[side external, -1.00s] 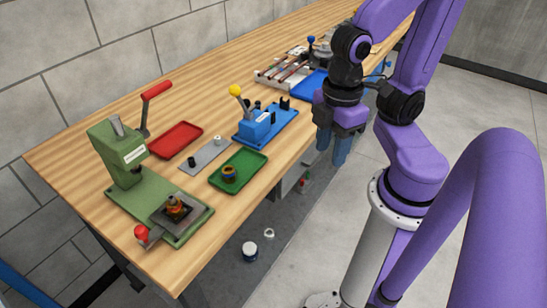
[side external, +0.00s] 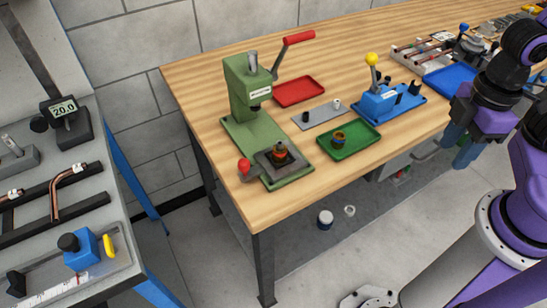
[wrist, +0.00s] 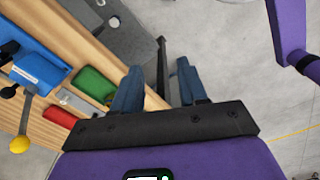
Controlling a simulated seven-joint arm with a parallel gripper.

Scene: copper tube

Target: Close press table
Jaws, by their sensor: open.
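The green press (side external: 242,95) stands at the left end of the wooden bench, with a red lever handle up at its top right. Its grey press table (side external: 296,165) sits at the front of the green base, out from under the ram. A small dark and copper-coloured part (side external: 281,152) stands on the press table. A red knob (side external: 244,165) sticks out at the table's front left corner. My gripper (side external: 462,150) is open and empty, past the bench's front edge, well to the right of the press. Its two blue fingers point downward. The wrist view also shows my gripper (wrist: 158,82).
A green tray (side external: 362,147) with a small round part, a red tray (side external: 299,92), a grey plate (side external: 320,115) and a blue lever tool (side external: 380,103) lie between press and gripper. Another workbench (side external: 100,225) stands at the left. Open floor lies in front.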

